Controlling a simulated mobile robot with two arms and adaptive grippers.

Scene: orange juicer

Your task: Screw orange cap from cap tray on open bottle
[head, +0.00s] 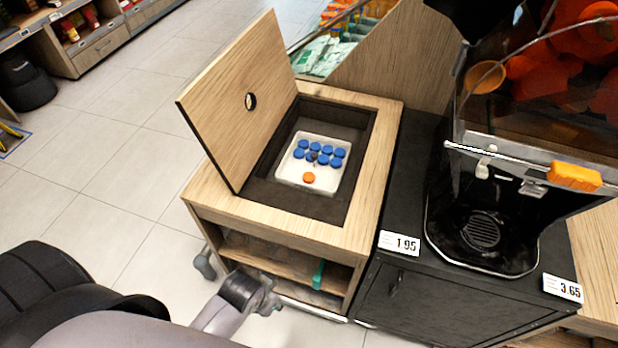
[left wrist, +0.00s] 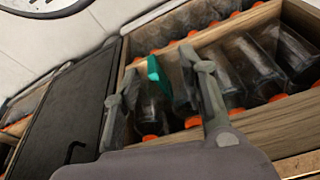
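In the head view one orange cap (head: 309,177) lies at the near side of the white cap tray (head: 328,181), with several blue caps (head: 318,147) behind it. The tray sits in the recess of a wooden cabinet. My left gripper (head: 268,298) is low at the front of this cabinet, well below the tray. In the left wrist view its two fingers (left wrist: 160,100) are spread apart, in front of bottles on the shelf. A clear bottle (left wrist: 148,108) shows between the fingers; I cannot tell whether they touch it. No clearly open bottle shows. My right gripper is out of view.
The cabinet's hinged wooden lid (head: 240,95) stands open on the left. A juicer (head: 485,225) stands on a black cabinet (head: 440,300) to the right. Several orange-capped bottles (left wrist: 250,65) fill the shelf, with a teal item (left wrist: 155,72) among them.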

